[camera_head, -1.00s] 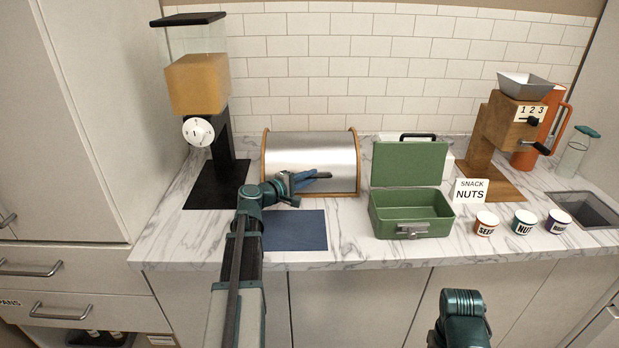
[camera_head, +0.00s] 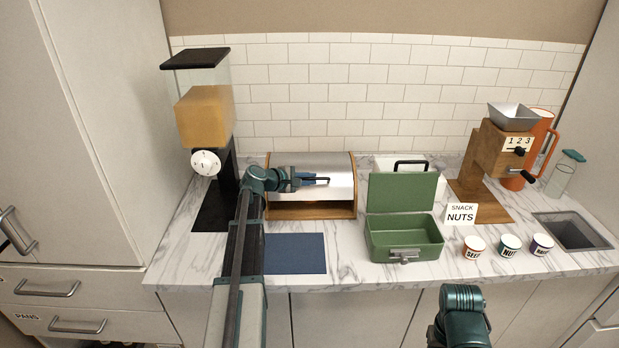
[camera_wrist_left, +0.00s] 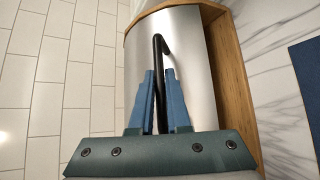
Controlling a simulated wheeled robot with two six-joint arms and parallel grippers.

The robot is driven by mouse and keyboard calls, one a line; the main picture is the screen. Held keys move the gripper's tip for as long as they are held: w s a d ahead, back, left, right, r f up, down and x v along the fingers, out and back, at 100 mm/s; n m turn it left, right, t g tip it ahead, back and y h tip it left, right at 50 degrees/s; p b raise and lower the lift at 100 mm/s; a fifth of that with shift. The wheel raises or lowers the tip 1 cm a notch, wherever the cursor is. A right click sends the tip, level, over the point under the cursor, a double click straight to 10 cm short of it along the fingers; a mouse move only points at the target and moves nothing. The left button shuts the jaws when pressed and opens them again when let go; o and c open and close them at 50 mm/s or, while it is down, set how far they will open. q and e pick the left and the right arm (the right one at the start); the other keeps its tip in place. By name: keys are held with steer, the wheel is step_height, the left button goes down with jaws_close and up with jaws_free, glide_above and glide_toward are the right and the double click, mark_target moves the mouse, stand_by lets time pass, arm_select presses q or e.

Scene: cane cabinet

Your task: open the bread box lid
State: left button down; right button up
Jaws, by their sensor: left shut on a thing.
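The bread box (camera_head: 283,209) stands on the counter, with wooden sides and base and a curved silver lid (camera_head: 342,172). The lid is partly raised, and a dark opening shows below its front edge. My left gripper (camera_head: 312,181) is in front of the lid, shut on the dark bar handle (camera_wrist_left: 158,65). In the left wrist view the blue fingers (camera_wrist_left: 158,95) lie on both sides of the bar, with the silver lid (camera_wrist_left: 192,50) behind it. My right arm (camera_head: 462,310) shows at the bottom right; its fingertips cannot be made out.
A grain dispenser (camera_head: 205,115) stands left of the box. A blue mat (camera_head: 296,254) lies in front.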

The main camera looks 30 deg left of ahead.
mark_target(309, 167)
arm_select(q)
steer(key=shift+w+a+r+g+p, duration=0.3)
steer(key=shift+w+a+r+p, duration=0.2)
steer(key=shift+w+r+p, duration=0.3)
steer(key=shift+w+a+r+p, duration=0.35)
steer(key=shift+w+a, duration=0.05)
steer(key=shift+w, duration=0.25)
arm_select(e)
steer(key=shift+r, duration=1.75)
arm_select(q)
steer(key=c, duration=0.9)
jaws_free()
steer(key=shift+p+v, duration=3.05)
steer(key=shift+v, duration=3.9)
arm_select(e)
step_height(309, 167, up, 6)
